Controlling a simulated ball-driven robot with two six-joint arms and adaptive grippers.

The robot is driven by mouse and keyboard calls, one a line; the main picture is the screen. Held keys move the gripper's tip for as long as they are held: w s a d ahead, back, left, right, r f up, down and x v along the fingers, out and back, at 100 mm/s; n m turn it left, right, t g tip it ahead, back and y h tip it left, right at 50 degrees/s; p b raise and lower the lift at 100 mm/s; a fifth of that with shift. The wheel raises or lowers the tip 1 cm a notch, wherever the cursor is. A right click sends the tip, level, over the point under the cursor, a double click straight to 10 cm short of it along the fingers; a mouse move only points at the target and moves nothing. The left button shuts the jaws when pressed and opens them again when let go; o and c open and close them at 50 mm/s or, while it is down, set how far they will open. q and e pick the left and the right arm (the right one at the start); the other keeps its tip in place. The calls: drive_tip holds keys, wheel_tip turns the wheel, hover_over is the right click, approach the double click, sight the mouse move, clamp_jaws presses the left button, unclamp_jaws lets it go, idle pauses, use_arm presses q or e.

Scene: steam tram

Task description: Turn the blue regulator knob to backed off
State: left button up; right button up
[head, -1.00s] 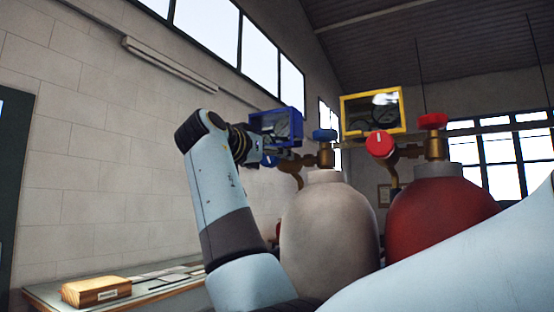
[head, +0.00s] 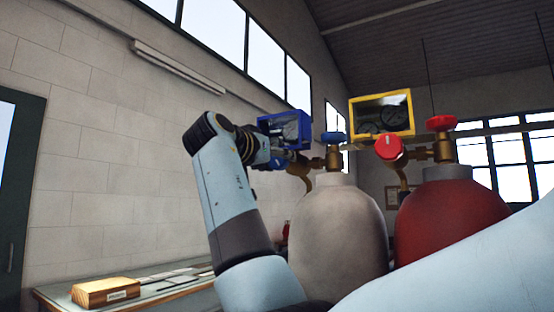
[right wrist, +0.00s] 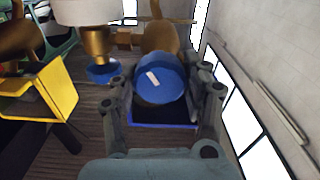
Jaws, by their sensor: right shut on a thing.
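The blue regulator knob (right wrist: 160,80) sits between the two fingers of my right gripper in the right wrist view. It is round, with a short white mark on its face that is tilted. My right gripper (head: 280,160) is shut on it, just under the blue-framed gauge box (head: 286,127) in the head view. There the gripper hides most of the knob. The regulator's brass fitting joins the grey-white cylinder (head: 338,235). My left gripper is not in view.
A blue valve wheel (head: 333,137) tops the white cylinder, close beside the gripper. To the right stand a red cylinder (head: 450,225), a red knob (head: 389,148) and a yellow-framed gauge box (head: 382,114). A bench with a wooden block (head: 105,292) is at lower left.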

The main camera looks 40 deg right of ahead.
drive_tip(key=shift+n, duration=1)
drive_tip(key=shift+n+p, duration=0.95)
drive_tip(key=shift+n, duration=1.05)
drive_tip(key=o, duration=1.2)
drive_tip(key=shift+a, duration=0.1)
drive_tip(key=shift+c, duration=0.2)
drive_tip(key=v, duration=0.7)
drive_tip(key=shift+a, duration=0.2)
